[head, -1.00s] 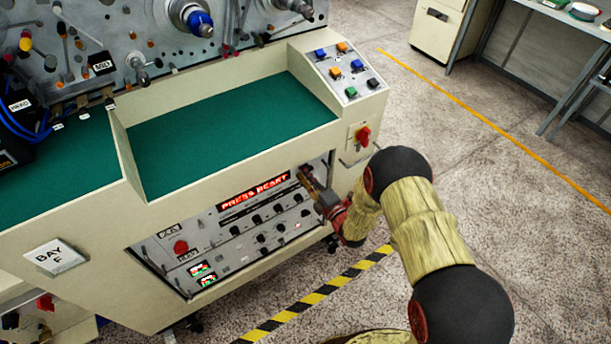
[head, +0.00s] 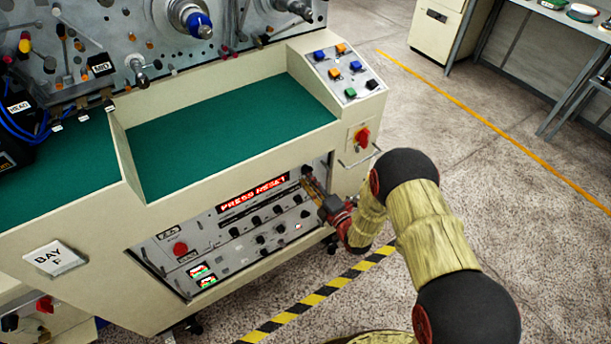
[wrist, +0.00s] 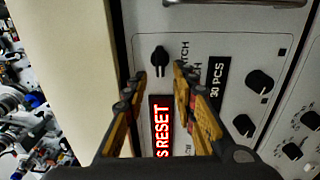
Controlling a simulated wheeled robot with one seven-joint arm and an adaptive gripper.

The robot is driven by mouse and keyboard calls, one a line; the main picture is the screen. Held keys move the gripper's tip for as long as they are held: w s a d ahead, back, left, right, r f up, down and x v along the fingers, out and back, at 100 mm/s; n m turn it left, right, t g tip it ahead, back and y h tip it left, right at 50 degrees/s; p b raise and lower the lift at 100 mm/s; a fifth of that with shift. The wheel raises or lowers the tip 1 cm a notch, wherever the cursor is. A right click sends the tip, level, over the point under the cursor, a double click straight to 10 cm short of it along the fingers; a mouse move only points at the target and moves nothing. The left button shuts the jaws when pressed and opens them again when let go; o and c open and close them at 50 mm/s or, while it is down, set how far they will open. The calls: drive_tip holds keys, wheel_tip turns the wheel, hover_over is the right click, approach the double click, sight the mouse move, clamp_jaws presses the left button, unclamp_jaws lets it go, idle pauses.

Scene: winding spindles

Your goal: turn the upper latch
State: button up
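The upper latch is a small black knob (wrist: 160,58) on the grey panel, beside lettering that ends in "TCH". It also shows at the panel's upper right corner in the head view (head: 306,170). My gripper (wrist: 158,78) is open, its two orange-brown fingers standing apart with nothing between them. In the wrist view the knob lies just beyond the fingertips, roughly centred between them, and no contact shows. In the head view my gripper (head: 307,184) is just below the knob, in front of the panel.
A red lit display (wrist: 161,128) reading "RESET" shows between the fingers. Several other black knobs (wrist: 259,82) sit to the right in the wrist view. A red rotary switch (head: 361,136) is on the cabinet face near my wrist. Open floor lies to the right.

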drive_tip(key=v, duration=0.9)
drive_tip(key=shift+s+d, duration=0.15)
drive_tip(key=shift+d, duration=0.05)
